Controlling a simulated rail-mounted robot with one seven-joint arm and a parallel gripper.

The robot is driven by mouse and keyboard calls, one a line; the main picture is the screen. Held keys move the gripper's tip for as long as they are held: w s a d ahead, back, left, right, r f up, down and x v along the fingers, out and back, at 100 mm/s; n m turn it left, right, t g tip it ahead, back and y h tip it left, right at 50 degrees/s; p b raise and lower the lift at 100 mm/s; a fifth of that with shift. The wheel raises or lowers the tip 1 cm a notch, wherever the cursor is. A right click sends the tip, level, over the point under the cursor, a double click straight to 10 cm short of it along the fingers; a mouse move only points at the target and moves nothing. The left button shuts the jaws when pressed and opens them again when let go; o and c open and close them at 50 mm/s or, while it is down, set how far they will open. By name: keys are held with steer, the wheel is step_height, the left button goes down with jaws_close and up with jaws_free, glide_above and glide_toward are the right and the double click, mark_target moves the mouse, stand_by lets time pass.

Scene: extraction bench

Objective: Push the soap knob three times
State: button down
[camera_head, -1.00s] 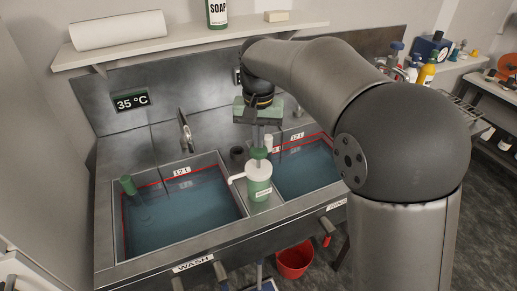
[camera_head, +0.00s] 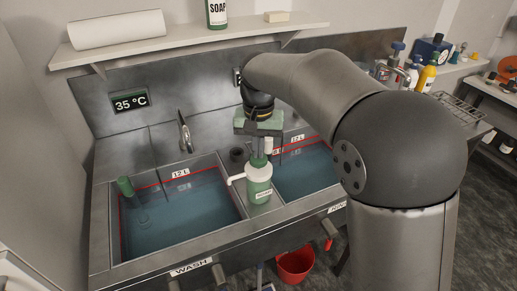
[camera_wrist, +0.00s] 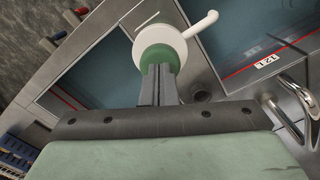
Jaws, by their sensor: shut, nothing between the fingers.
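The soap dispenser (camera_head: 259,188) is a white and green bottle with a white side spout. It stands upright on the divider between the two sink basins. Its green knob (camera_head: 258,161) is on top, low against the bottle. My gripper (camera_head: 258,150) points straight down above it, fingers together and empty, with the tips at the knob. In the wrist view, the shut fingertips (camera_wrist: 158,70) overlap the green knob (camera_wrist: 155,53) and appear to touch it. They hide part of the knob. The white spout (camera_wrist: 201,25) extends to the upper right there.
The wash basin (camera_head: 180,215) on the left and the other basin (camera_head: 305,170) on the right hold water. A faucet (camera_head: 184,132) rises behind the left basin. A red bucket (camera_head: 295,262) is below.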

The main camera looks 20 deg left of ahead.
steer(key=shift+r+p, duration=2)
steer(key=shift+r, duration=0.25)
steer(key=shift+f+b, duration=1.55)
steer(key=shift+f, duration=0.85)
steer(key=shift+r, duration=0.1)
steer(key=shift+r+p, duration=2)
steer(key=shift+r, duration=0.35)
